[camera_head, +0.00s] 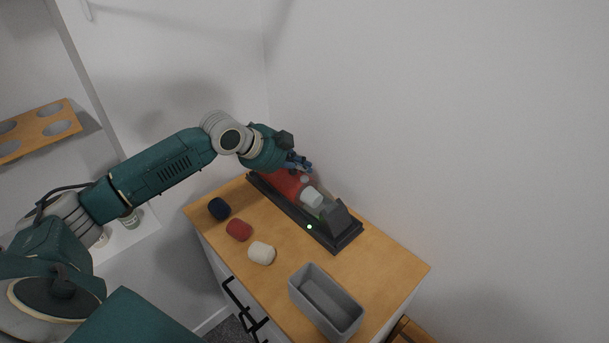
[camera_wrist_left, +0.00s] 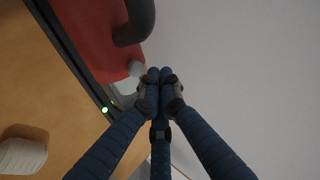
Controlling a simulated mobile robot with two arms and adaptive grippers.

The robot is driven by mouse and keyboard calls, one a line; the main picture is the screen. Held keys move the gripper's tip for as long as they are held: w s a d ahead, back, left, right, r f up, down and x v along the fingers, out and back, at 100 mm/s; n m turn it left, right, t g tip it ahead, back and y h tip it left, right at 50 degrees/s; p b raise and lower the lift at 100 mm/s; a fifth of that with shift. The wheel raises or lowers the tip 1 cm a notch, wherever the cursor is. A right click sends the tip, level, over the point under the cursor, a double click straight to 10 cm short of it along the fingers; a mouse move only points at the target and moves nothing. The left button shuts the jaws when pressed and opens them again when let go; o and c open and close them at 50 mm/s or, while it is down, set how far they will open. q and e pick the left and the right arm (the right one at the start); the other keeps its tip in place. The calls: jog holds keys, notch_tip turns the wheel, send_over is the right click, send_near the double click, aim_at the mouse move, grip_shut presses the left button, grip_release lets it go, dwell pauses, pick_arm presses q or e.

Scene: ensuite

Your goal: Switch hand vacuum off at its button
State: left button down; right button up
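The hand vacuum (camera_head: 279,182) has a red body and a pale, partly clear front, and it rests on a long dark base (camera_head: 290,208) on the wooden top. A green light (camera_head: 309,227) glows on the base. In the left wrist view the vacuum's red body (camera_wrist_left: 98,45), dark handle (camera_wrist_left: 140,22) and a small round grey piece (camera_wrist_left: 137,68), possibly its button, show. My left gripper (camera_head: 306,166) is over the vacuum near its handle. In the wrist view its blue fingertips (camera_wrist_left: 160,76) are together, empty, beside the grey piece; contact cannot be told. My right gripper is not visible.
Dark blue (camera_head: 219,208), red (camera_head: 239,230) and white (camera_head: 261,253) rolled items lie along the front of the cabinet top (camera_head: 385,272). A grey open bin (camera_head: 325,302) stands at its right end. The wall (camera_head: 450,130) is close behind the vacuum.

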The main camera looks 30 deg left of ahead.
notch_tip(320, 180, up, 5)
jog(key=p, duration=0.4)
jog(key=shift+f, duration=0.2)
